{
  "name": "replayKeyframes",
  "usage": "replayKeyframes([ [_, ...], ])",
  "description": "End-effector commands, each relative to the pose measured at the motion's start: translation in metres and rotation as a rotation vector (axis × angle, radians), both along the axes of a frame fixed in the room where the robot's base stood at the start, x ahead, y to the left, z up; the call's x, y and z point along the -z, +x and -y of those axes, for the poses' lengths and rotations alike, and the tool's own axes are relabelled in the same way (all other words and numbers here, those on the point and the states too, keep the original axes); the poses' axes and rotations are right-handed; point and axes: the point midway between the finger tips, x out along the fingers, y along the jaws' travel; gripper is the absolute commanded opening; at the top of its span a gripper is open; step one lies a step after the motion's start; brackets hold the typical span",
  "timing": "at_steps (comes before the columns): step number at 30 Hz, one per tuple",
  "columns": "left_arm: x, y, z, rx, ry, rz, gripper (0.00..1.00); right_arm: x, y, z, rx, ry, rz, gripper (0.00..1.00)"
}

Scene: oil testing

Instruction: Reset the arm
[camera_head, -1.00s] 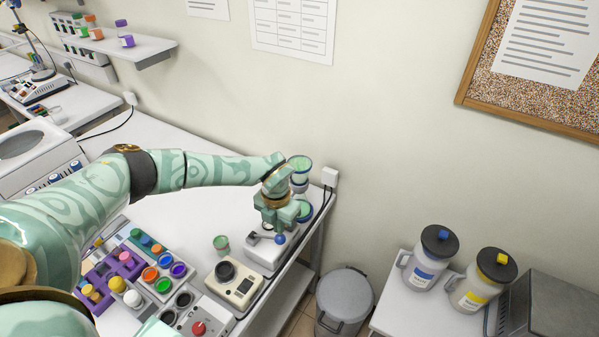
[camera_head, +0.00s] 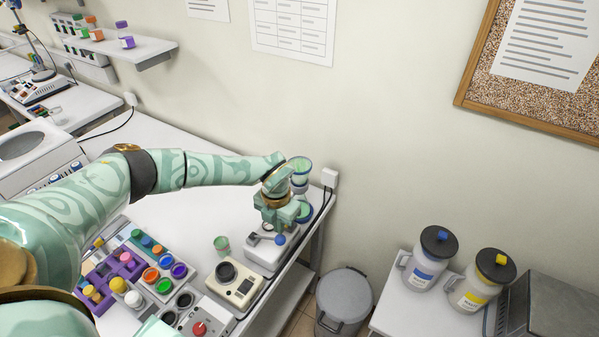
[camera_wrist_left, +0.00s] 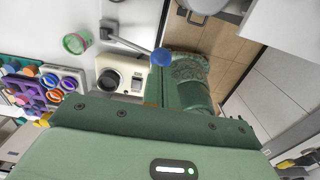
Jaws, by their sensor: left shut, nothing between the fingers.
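My left arm (camera_head: 100,195) reaches in from the left across the white bench in the head view. My left gripper (camera_head: 277,222) is shut and empty, pointing down over the white device with a blue-knobbed lever (camera_head: 280,239) near the bench's right end. In the left wrist view the blue knob (camera_wrist_left: 161,57) sits close beside the gripper. Whether the fingers touch the device cannot be told, as the fingertips are mostly hidden by the hand. My right gripper is not in view.
A small green cup (camera_head: 221,245) and a beige device with a black dial (camera_head: 235,281) stand left of the lever device. Several coloured jars sit in racks (camera_head: 112,274). A grey bin (camera_head: 344,300) stands beside the bench; two jugs (camera_head: 431,258) are on the right table.

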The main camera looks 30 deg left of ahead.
Motion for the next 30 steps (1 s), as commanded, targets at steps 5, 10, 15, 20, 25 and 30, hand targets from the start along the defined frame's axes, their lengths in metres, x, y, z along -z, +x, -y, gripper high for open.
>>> replayKeyframes([
  [5,-0.027,0.000,0.000,0.000,0.000,0.001,0.00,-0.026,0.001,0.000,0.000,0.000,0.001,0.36],
  [10,-0.048,0.000,0.000,0.000,0.000,0.001,0.00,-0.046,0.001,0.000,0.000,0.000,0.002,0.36],
  [15,-0.056,0.000,0.000,0.000,0.000,0.000,0.00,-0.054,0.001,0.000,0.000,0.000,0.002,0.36],
  [20,-0.054,0.000,0.000,0.000,0.000,0.000,0.00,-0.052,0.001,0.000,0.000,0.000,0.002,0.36],
  [25,-0.054,0.000,0.000,0.000,0.000,0.000,0.00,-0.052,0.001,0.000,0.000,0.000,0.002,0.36],
  [30,-0.054,0.000,0.000,0.000,0.000,0.000,0.00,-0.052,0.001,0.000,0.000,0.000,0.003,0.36],
])
